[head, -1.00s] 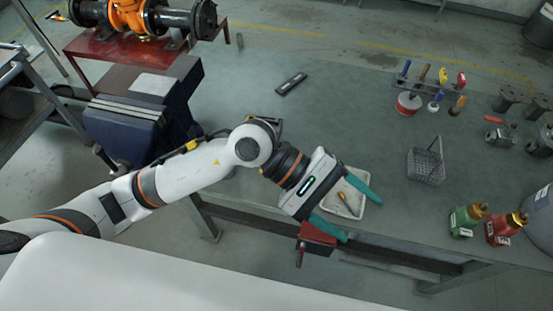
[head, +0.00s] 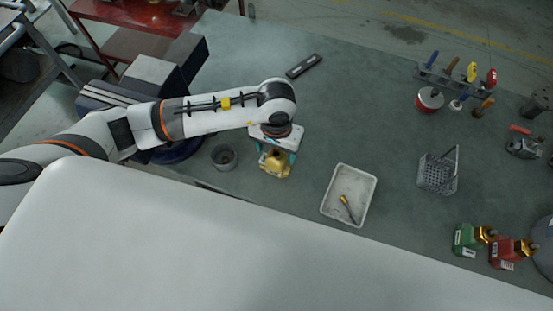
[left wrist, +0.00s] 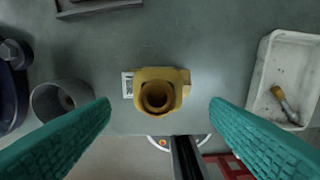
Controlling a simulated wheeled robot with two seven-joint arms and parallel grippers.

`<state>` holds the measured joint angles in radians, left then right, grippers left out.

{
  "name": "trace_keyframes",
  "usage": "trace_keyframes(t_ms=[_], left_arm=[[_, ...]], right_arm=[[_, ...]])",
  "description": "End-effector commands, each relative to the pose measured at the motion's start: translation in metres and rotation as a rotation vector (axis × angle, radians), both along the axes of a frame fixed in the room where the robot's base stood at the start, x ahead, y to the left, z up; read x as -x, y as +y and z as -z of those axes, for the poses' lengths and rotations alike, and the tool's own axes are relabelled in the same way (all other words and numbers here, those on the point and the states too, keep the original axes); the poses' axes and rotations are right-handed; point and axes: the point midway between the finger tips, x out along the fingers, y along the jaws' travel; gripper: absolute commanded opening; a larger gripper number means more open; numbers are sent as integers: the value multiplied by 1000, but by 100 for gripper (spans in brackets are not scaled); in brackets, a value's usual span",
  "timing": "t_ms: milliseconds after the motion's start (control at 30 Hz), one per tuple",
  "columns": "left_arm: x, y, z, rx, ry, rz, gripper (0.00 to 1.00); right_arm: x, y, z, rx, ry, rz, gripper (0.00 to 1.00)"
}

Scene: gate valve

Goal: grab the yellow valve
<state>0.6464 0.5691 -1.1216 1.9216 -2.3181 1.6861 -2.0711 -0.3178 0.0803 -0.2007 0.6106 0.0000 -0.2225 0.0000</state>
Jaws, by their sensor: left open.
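The yellow valve (head: 274,163) stands on the grey-green workbench near its front edge. In the left wrist view the valve (left wrist: 157,91) shows from above, with a round dark opening facing up and a pale label at its left. My left gripper (head: 277,152) is above the valve, pointing down, and hides part of it in the head view. In the left wrist view its teal fingers (left wrist: 160,125) are wide apart, one on each side of the valve's line, and touch nothing. My right gripper is not in view.
A grey metal cup (head: 223,157) stands left of the valve. A white tray (head: 327,202) with a small brush lies to the right.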

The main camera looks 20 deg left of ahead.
Motion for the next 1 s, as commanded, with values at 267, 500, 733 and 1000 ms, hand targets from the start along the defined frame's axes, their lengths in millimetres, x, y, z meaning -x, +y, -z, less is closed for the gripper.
trace_keyframes(t_ms=[267,500,733,1000], left_arm=[[-4,2,27,2,6,-3,71],[-6,2,54,2,0,0,71],[-6,2,55,2,-1,1,68],[-6,2,54,2,-1,0,23]], right_arm=[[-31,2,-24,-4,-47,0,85],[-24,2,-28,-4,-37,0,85],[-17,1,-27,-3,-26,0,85],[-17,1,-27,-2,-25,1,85]])
